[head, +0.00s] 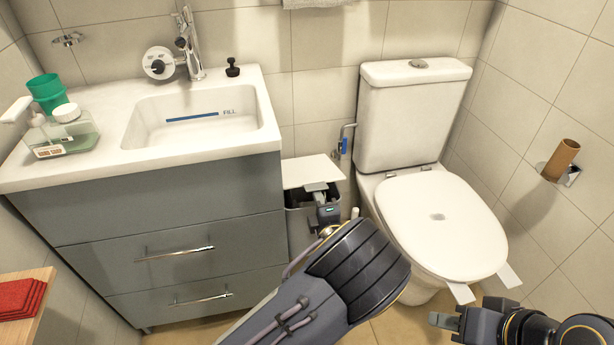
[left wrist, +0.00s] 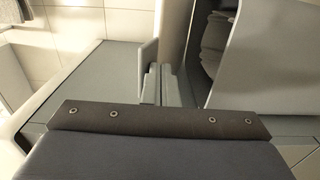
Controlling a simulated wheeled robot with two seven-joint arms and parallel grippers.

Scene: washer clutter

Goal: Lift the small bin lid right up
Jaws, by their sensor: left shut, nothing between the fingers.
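The small bin (head: 300,222) stands on the floor between the grey vanity and the toilet. Its flat white lid (head: 312,170) is raised above the bin's top, leaving a dark gap at the front. My left gripper (head: 316,188) is at that gap, with its fingers against or just under the lid's front edge; contact is unclear. Its fingers also show in the left wrist view (left wrist: 156,80), shut and empty, and a dark interior shows to their right. My right gripper (head: 442,320) is low at the right, away from the bin; its finger gap is unclear.
The grey vanity (head: 170,215) stands close on the bin's left. The toilet (head: 440,225) stands on its right, with a blue-handled valve (head: 345,142) behind. A white brush handle (head: 355,213) rises beside the bin. A wooden surface with red cloths (head: 20,298) is at lower left.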

